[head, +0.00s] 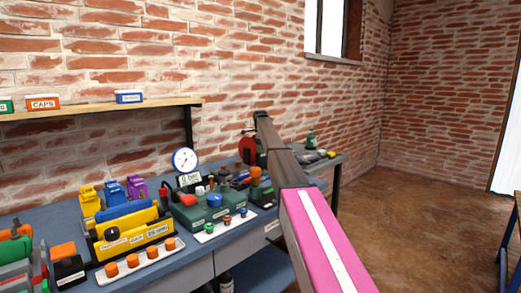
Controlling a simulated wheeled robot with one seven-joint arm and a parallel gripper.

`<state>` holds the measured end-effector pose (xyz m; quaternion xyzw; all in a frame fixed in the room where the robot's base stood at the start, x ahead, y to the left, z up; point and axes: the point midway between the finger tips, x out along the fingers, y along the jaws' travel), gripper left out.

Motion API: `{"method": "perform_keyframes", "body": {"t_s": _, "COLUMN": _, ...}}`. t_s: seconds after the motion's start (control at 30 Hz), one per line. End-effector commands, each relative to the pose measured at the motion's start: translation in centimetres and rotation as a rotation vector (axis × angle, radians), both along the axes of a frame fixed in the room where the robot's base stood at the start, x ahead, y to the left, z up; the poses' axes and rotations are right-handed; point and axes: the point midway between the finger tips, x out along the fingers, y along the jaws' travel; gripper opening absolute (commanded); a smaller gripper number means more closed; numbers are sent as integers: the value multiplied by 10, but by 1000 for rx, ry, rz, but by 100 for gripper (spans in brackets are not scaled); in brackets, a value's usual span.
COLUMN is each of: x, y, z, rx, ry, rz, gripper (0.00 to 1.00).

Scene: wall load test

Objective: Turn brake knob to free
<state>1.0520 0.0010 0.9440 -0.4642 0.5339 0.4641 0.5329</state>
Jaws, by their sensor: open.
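I cannot tell for sure which knob is the brake knob, as no readable label names it. A yellow unit (138,242) on the bench carries a black knob (112,233) and small labels. To its right, a dark green unit (186,217) carries a red knob (188,200), a blue knob (214,200) and a white knob (199,190). An orange knob (255,172) tops another green piece beside it. My pink and dark arm reaches over the right part of the bench. My gripper cannot be made out beyond it.
A round gauge (185,160) stands behind the green unit. A white tray (148,264) holds several orange caps; another white tray (226,228) holds small coloured parts. Coloured clamps (112,192) stand at left. A shelf (110,108) hangs on the brick wall.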

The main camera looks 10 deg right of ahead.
Motion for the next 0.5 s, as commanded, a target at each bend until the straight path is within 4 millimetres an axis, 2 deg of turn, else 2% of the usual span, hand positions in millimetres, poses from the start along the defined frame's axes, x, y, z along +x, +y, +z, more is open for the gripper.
{"method": "perform_keyframes", "body": {"t_s": 0.23, "x": 0, "y": 0, "z": -2, "rx": 0, "ry": 0, "rz": 0, "gripper": 70}}
{"method": "perform_keyframes", "body": {"t_s": 0.27, "x": 0, "y": 0, "z": -2, "rx": 0, "ry": 0, "rz": 0, "gripper": 66}}
{"method": "perform_keyframes", "body": {"t_s": 0.4, "x": 0, "y": 0, "z": -2, "rx": 0, "ry": 0, "rz": 0, "gripper": 21}}
{"method": "perform_keyframes", "body": {"t_s": 0.5, "x": 0, "y": 0, "z": -1, "rx": 0, "ry": 0, "rz": 0, "gripper": 20}}
